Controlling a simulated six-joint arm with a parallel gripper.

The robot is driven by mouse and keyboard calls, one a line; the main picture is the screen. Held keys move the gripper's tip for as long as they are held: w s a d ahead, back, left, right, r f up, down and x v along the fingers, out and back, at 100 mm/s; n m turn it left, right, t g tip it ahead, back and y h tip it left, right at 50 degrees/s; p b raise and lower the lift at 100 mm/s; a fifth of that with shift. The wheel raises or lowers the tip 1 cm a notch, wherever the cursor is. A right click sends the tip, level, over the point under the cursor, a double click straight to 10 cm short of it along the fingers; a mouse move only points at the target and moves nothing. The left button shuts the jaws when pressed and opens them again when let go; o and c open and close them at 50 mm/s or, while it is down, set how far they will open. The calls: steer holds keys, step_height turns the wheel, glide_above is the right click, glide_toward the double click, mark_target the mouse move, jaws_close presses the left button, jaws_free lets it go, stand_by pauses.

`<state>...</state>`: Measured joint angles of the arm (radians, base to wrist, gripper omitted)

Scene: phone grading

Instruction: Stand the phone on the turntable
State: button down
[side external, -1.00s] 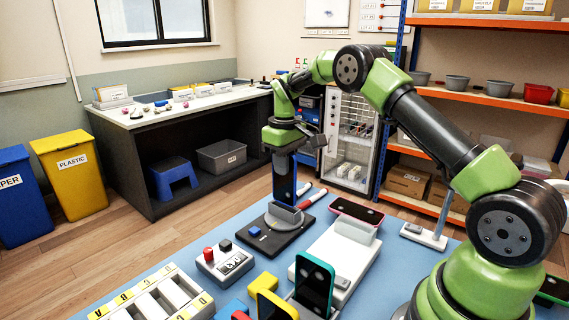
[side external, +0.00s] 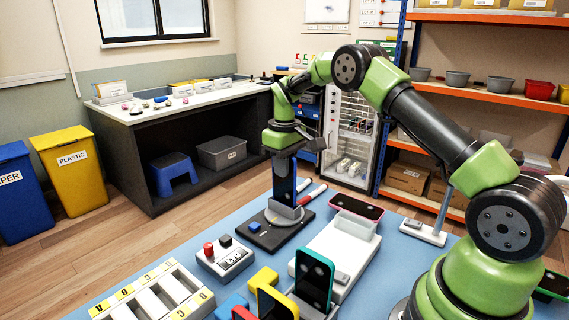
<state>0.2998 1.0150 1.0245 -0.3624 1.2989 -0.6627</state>
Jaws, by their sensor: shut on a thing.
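My gripper (side external: 284,158) points down over the turntable and is shut on a dark blue phone (side external: 284,184). The phone is upright. Its lower end is at the grey holder of the turntable (side external: 284,213), which sits on a black base with a blue button. I cannot tell whether the phone's bottom edge touches the holder's floor. The finger tips are small and partly hidden against the phone.
A white device (side external: 338,250) with a pink-edged phone (side external: 357,207) stands right of the turntable. In front are a teal phone (side external: 314,279), a yellow phone (side external: 276,304), a control box (side external: 225,257) and a lettered tray (side external: 150,296). Red and white pens lie behind the turntable.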

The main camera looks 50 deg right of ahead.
stand_by(0.4)
steer(key=shift+f, duration=0.45)
steer(key=shift+f, duration=0.2)
steer(key=shift+f, duration=0.3)
stand_by(0.4)
steer(key=c, duration=0.8)
jaws_free()
steer(key=shift+r, duration=0.1)
